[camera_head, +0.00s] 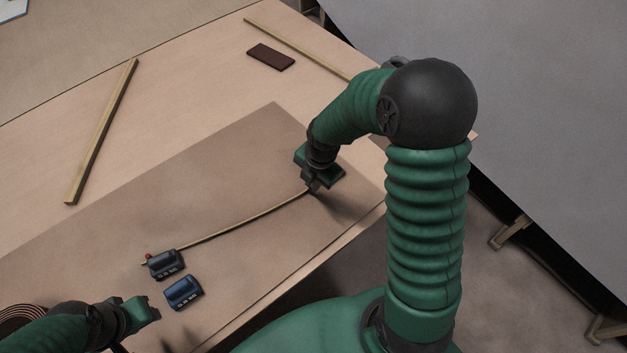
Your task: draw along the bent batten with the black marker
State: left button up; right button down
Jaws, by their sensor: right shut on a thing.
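The thin wooden batten (240,221) lies across the brown sheet (235,160) in a slight curve, rising toward the right. Its left end runs under a dark weight (166,264), with a small red thing beside it. A blue weight (183,292) stands just below, apart from the batten. My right gripper (313,187) is at the batten's right end and shut on it; its fingers are small and partly shaded. My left gripper (152,312) is at the lower left, apart from both weights; its fingers are not clear. I do not see the black marker.
A loose wooden strip (102,130) lies at the left of the table, another (300,50) at the back. A dark brown block (271,57) lies near the back strip. A coiled thing (20,318) shows at lower left. The sheet's middle is free.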

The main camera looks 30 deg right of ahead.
dwell(0.7)
jog(key=shift+a+f, duration=0.1)
jog(key=shift+a, duration=1.3)
jog(key=shift+a, duration=0.1)
jog(key=shift+a+p, duration=0.45)
jog(key=shift+a, duration=1.55)
jog(key=shift+a, duration=0.1)
jog(key=shift+w+a, duration=0.1)
jog(key=shift+a, duration=0.45)
